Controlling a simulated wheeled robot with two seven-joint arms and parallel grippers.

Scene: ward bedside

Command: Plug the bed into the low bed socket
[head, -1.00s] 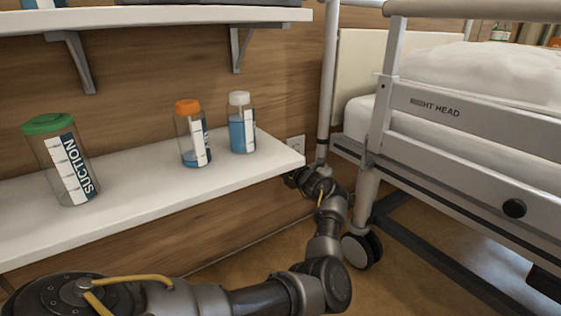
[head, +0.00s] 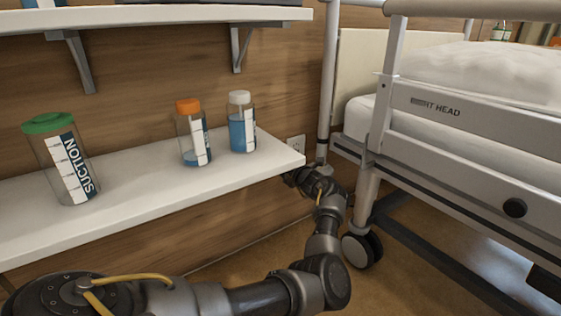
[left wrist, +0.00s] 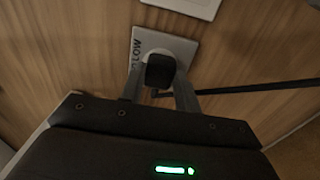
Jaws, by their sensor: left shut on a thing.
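In the left wrist view, a black plug (left wrist: 160,70) sits between the two fingers of my left gripper (left wrist: 159,84), which is shut on it. The plug is in front of the white socket plate marked LOW (left wrist: 180,43) and covers its middle. I cannot tell whether the plug is in the socket or just short of it. A dark cable (left wrist: 255,88) runs off to the right. In the head view my left gripper (head: 292,178) is beneath the shelf's right end, near the bed's leg, and its fingers are mostly hidden. My right gripper is not in view.
Another white plate (left wrist: 198,6) is on the wall above the LOW one. A white shelf (head: 130,205) with a suction jar (head: 62,160) and two bottles (head: 192,135) overhangs my left arm. The bed's frame (head: 395,155) and castor (head: 362,249) stand close at the right.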

